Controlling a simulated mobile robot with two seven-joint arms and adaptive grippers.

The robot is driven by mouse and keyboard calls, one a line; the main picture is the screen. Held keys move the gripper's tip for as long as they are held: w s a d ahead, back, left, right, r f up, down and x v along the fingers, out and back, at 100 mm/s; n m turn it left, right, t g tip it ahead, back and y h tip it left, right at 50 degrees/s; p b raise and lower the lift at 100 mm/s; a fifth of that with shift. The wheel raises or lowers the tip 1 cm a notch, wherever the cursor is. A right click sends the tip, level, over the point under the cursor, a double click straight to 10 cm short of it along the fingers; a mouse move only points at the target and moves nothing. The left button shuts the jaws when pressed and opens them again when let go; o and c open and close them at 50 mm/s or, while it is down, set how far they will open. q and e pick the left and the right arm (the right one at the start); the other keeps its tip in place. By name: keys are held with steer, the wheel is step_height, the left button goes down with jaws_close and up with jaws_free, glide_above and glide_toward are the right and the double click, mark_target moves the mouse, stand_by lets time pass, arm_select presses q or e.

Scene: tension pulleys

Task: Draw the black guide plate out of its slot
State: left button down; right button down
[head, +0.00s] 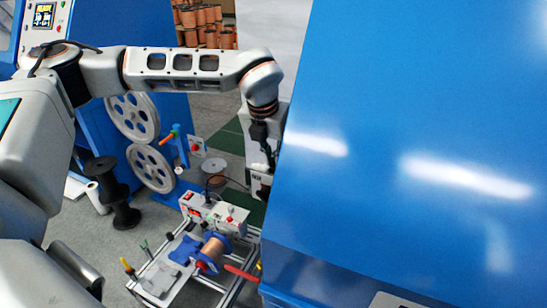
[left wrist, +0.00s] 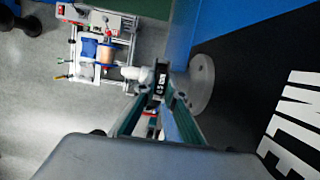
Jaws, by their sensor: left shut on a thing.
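My left gripper (left wrist: 158,97) shows in the left wrist view with its fingers drawn together on a small black piece with white marks, which looks like the black guide plate (left wrist: 161,79). A pale round disc (left wrist: 204,84) and a light fitting lie just beyond the fingertips. The slot itself cannot be made out, so I cannot tell how far the plate sits in it. In the head view my left arm reaches across and its wrist points down beside the blue machine, with the fingertips hard to make out. My right gripper is in neither view.
A large blue cabinet (head: 420,150) fills the right of the head view, close to my left wrist. A small winding stand with a copper spool (head: 213,250) stands below. Grey pulley wheels (head: 133,116) and a black spool (head: 113,190) are at the left.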

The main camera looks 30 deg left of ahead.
arm_select(q)
steer(key=shift+r+p, duration=0.35)
steer(key=shift+r, duration=0.45)
steer(key=shift+r+p, duration=0.4)
steer(key=shift+r, duration=0.4)
steer(key=shift+r, duration=0.35)
steer(key=shift+r+p, duration=0.6)
steer(key=shift+r, duration=0.35)
steer(key=shift+r, duration=0.15)
steer(key=shift+r+p, duration=0.7)
steer(key=shift+r, duration=1.15)
